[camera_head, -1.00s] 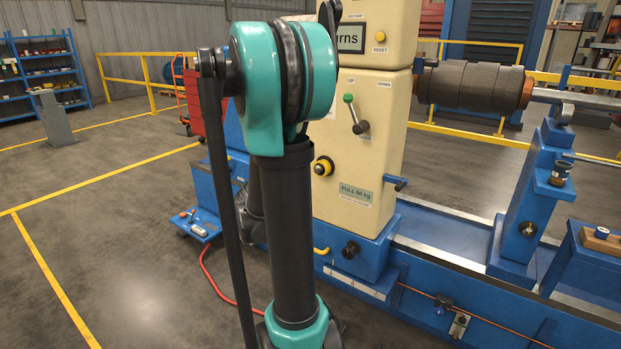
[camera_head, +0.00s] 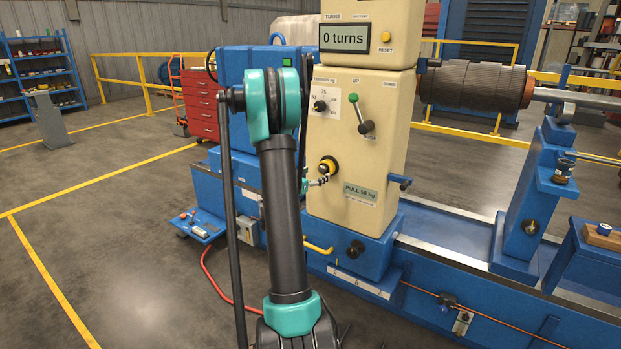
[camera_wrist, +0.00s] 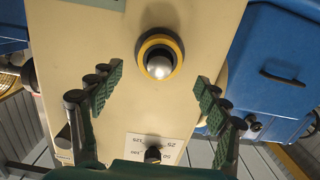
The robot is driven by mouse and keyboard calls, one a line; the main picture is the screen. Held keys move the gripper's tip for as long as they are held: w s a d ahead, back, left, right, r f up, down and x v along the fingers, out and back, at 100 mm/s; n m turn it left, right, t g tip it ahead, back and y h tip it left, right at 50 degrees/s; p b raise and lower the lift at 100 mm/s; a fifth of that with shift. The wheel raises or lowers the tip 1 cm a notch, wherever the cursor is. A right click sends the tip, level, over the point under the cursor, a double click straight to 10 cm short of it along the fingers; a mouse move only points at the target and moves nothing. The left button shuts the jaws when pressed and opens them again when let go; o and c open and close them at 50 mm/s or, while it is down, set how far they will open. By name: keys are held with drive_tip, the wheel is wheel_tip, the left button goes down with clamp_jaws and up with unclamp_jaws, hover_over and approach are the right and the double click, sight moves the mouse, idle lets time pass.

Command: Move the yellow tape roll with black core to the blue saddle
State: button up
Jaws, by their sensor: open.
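A yellow ring with a dark centre, which looks like the tape roll (camera_head: 328,166), is on the front of the cream cabinet. In the wrist view the yellow roll (camera_wrist: 160,58) surrounds a rounded silver end, with a dark band around it. My gripper (camera_wrist: 158,80) is open and empty, its fingers spread to either side and a little below the roll. In the head view my gripper (camera_head: 319,182) is small and partly hidden by my arm, close to the cabinet front. A blue upright (camera_head: 528,205) with a ledge stands on the machine bed; I cannot tell whether it is the saddle.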

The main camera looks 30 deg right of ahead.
sight(321, 170)
drive_tip(key=shift+x, duration=3.35)
drive_tip(key=c, duration=1)
drive_tip(key=shift+r, duration=0.15)
drive_tip(key=shift+v, duration=4.4)
